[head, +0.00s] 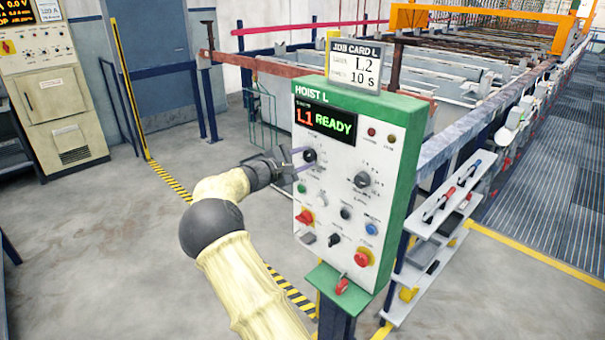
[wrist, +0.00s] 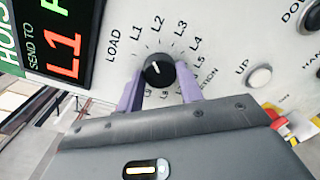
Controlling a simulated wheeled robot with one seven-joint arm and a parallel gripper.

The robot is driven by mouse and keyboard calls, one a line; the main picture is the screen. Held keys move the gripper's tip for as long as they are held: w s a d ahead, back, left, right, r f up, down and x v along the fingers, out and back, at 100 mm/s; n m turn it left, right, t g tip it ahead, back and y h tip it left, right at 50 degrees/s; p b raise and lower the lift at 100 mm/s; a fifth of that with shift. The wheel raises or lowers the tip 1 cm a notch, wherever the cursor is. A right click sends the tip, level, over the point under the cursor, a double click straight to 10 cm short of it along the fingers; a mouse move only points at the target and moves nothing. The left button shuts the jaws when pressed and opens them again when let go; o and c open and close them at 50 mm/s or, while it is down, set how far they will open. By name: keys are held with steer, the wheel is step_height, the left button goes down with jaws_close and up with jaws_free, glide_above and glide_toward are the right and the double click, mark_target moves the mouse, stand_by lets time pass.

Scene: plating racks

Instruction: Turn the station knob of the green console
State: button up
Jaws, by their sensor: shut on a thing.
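The green console (head: 407,150) stands upright with a white front panel and the label HOIST L. Its display (head: 325,122) reads L1 READY in the head view. The black station knob (wrist: 158,71) sits below the display, ringed by marks such as LOAD, L1, L2, L3, L4 and L5. Its white pointer line is directed up towards the L1 and L2 marks; I cannot tell exactly which. My gripper (wrist: 160,88) is shut on the knob, with one purple finger on each side. In the head view the gripper (head: 303,157) reaches the panel from the left.
A job card (head: 354,66) on top of the console reads L2 and 10 s. A white shelf (head: 440,215) with tools stands at the right. The floor at left is clear.

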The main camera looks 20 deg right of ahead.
steer(key=m+b, duration=0.2)
steer(key=b, duration=0.1)
steer(key=m+b, duration=0.2)
steer(key=b, duration=0.2)
steer(key=m+b, duration=0.1)
steer(key=b, duration=0.2)
steer(key=shift+f+m+b, duration=0.3)
steer(key=shift+f+m, duration=0.05)
steer(key=shift+m, duration=0.05)
steer(key=m+b, duration=0.2)
steer(key=b, duration=0.1)
steer(key=shift+r+m+t+y+b, duration=0.1)
steer(key=shift+m+t+y+b, duration=0.2)
steer(key=shift+b, duration=0.05)
steer(key=shift+r+m+b, duration=0.15)
steer(key=shift+m+b, duration=0.25)
steer(key=shift+b, duration=0.05)
steer(key=shift+s, duration=0.1)
steer(key=o, duration=1)
steer(key=shift+r, duration=0.1)
steer(key=shift+a, duration=0.1)
